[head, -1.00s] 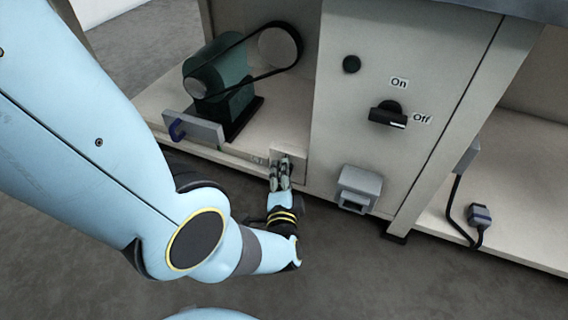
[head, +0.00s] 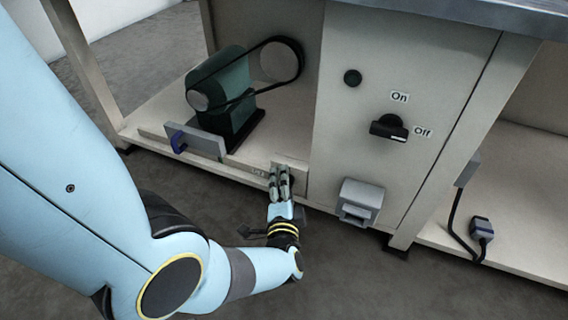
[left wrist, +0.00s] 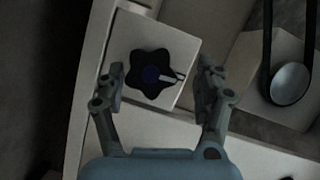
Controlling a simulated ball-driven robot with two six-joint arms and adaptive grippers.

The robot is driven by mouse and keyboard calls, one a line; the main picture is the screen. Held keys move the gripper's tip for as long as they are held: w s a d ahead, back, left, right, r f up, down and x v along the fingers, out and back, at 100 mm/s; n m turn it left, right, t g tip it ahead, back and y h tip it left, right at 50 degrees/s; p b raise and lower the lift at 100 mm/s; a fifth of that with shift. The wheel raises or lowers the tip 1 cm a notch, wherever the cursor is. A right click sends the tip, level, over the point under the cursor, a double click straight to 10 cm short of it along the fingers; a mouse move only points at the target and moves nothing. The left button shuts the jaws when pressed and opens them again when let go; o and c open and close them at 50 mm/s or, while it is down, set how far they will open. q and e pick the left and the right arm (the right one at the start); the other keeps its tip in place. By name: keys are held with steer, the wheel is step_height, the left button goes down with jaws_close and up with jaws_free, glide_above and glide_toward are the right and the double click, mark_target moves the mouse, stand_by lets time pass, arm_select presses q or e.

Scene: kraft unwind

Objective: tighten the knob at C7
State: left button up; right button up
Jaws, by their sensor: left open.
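In the head view my left gripper (head: 280,181) is at the small plate (head: 299,178) on the cabinet's lower front edge and hides the knob. A label (head: 259,173) beside it is too small to read. My right gripper is not in view.
A green motor (head: 226,92) with a belt stands on the shelf behind, near a grey block (head: 200,142) with a blue handle. Right of my gripper are a grey box (head: 360,203) and a black On/Off switch (head: 388,128). Open floor lies in front.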

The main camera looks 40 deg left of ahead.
arm_select(q)
steer(key=r, duration=0.7)
steer(key=shift+s+a+r, duration=0.15)
steer(key=shift+a+r, duration=0.05)
steer(key=shift+r, duration=0.65)
steer(key=shift+d, duration=0.1)
steer(key=shift+c, duration=0.3)
